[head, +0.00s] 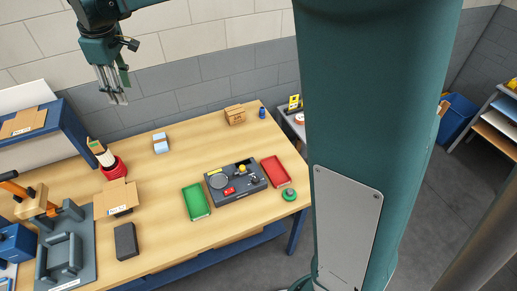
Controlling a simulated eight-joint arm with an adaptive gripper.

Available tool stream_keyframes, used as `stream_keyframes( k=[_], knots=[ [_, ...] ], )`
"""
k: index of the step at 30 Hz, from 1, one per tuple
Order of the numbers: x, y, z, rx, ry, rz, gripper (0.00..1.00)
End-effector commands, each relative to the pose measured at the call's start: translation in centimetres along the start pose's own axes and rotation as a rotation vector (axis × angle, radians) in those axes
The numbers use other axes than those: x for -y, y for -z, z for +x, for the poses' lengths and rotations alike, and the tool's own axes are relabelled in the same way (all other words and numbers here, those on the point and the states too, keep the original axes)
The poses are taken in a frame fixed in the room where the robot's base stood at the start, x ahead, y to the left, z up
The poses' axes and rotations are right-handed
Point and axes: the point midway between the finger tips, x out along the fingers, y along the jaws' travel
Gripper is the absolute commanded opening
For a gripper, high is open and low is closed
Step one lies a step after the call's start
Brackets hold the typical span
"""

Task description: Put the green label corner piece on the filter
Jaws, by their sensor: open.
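My gripper (117,97) hangs open and empty in the air at the upper left, in front of the wall and above the table's back edge. A small tan piece with a green patch (94,144) sits on top of a white-and-dark cylinder (105,158) at the table's left, beside a red base (118,169); it looks like the green label corner piece, but it is too small to be sure. I cannot tell for certain which thing is the filter; the cylinder under that piece may be it. My gripper is well apart from both.
The wooden table (160,215) holds a cardboard piece (117,197), a dark block (126,241), a green tray (196,202), a grey tool tray (238,192), a red tray (275,171), and small boxes (235,115) (160,143). A grey fixture (85,235) stands front left.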

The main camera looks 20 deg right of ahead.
Motion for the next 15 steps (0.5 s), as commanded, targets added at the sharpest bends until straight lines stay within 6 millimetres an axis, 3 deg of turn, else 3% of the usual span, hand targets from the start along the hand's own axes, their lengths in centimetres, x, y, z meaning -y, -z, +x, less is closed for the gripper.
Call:
stream_keyframes(
  k=[15],
  knots=[
    [1.5,-12.4,-4.7,-0.072,-0.079,0.260,0.41]
  ],
)
